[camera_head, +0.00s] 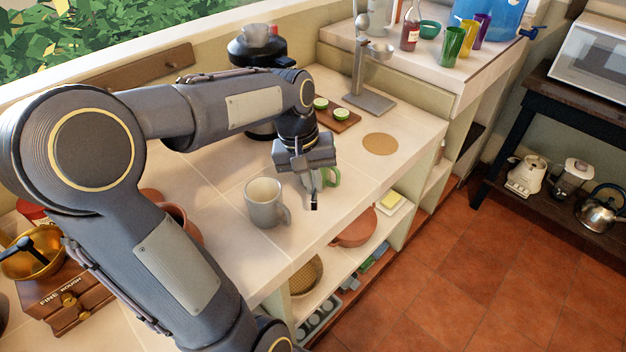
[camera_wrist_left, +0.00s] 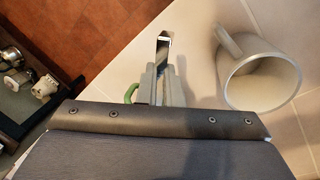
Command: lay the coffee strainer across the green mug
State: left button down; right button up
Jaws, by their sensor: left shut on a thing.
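My left gripper (camera_head: 313,203) is shut, low over the counter beside the green mug (camera_head: 331,177). A narrow metallic piece shows between its fingers in the left wrist view (camera_wrist_left: 163,45); I take it as part of the coffee strainer, whose bowl I cannot make out. The gripper hides most of the green mug in the head view. In the left wrist view only a bit of green handle (camera_wrist_left: 130,93) shows left of the fingers. I cannot tell whether the strainer touches the mug. My right gripper is not in view.
A grey mug (camera_head: 264,203) stands close left of the gripper. Behind are a metal stand (camera_head: 370,101), a wooden board (camera_head: 337,117) with green-topped pieces, and a round tan mat (camera_head: 380,144). The counter's front edge is near, with open shelves below.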

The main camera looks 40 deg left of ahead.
pick_arm(q)
jog(key=shift+f, duration=0.1)
jog(key=c, duration=1.5)
grip_release()
notch_tip(320, 180, up, 8)
jog(key=s+a, duration=0.1)
jog(key=shift+f+p, duration=0.15)
jog(key=shift+p, duration=0.15)
jog(key=s+d+f+m+t+h, duration=0.2)
jog(key=s+d+f+m+t, duration=0.2)
jog(key=s+d, duration=0.7)
notch_tip(320, 180, down, 4)
jog(key=shift+s+d+m, duration=0.4)
jog(key=shift+d+m, duration=0.6)
